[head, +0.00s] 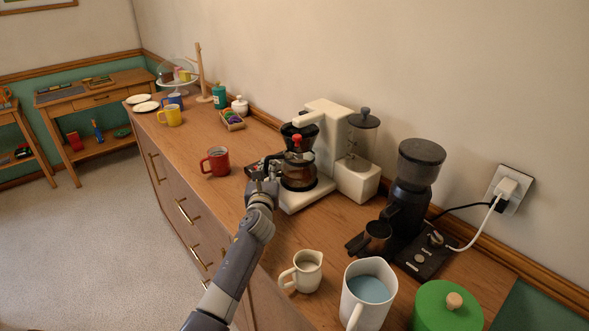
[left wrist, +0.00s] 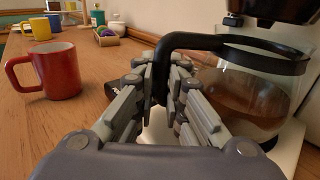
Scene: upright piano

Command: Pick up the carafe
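The carafe (head: 298,172) is glass with a black handle and rim and holds brown coffee. It sits on the base of the white coffee maker (head: 325,150), under the black filter holder. In the left wrist view the carafe (left wrist: 245,95) is at the right, its handle (left wrist: 195,42) reaching toward me and bending down. My left gripper (head: 262,176) is at the handle, left of the glass. In the left wrist view its fingers (left wrist: 161,88) are closed on both sides of the handle's hanging part. My right gripper is not in view.
A red mug (head: 216,161) stands left of my gripper. A cream pitcher (head: 304,271), a white jug (head: 366,296) and a green pot (head: 446,308) stand in front. A black grinder (head: 408,190) is at the right. The wall is close behind the coffee maker.

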